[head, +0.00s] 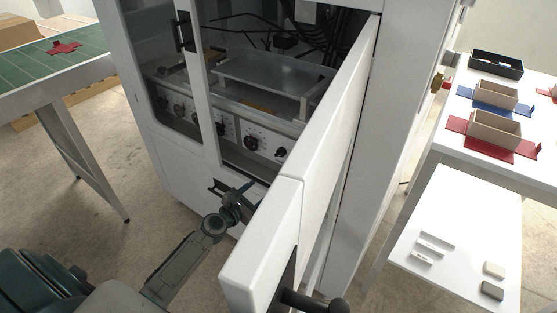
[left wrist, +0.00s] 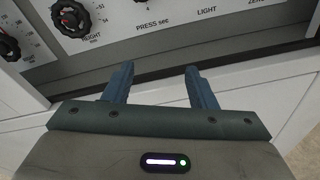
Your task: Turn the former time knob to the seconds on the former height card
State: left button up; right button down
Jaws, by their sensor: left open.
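The control panel (head: 265,137) of the former has a row of black knobs inside the cabinet. In the left wrist view, a knob with a red-marked dial (left wrist: 72,17) is above the "HEIGHT mm" label. The "PRESS sec" label (left wrist: 153,25) is to its right; its dial is almost wholly cut off by the top edge. My left gripper (head: 231,188) is open and empty, in front of and below the panel, apart from the knobs. Its two blue fingers (left wrist: 160,84) point towards the panel below the labels. I cannot make out a height card. My right gripper is not in view.
The open white door (head: 262,245) with a dark handle stands close to the right of my left arm. A glazed door frame (head: 201,85) is left of the opening. Tables with boxes (head: 495,130) and small blocks (head: 493,290) stand right; a green-topped table (head: 35,70) is left.

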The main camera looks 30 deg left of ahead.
aim_at(280, 153)
pick_arm(q)
notch_tip(280, 153, up, 6)
jog(key=w+n+t, duration=0.1)
jog(key=w+n, duration=0.1)
jog(key=n, duration=0.2)
jog(key=w+d, duration=0.1)
jog(key=w, duration=1)
jog(key=shift+b, duration=0.35)
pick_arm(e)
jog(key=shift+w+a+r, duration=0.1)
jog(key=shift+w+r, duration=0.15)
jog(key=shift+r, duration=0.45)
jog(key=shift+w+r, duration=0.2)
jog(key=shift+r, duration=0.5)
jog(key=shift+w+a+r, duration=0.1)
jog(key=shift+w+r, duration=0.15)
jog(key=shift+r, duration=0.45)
pick_arm(q)
jog(key=shift+f, duration=0.1)
jog(key=c, duration=1)
jog(key=shift+o, duration=0.2)
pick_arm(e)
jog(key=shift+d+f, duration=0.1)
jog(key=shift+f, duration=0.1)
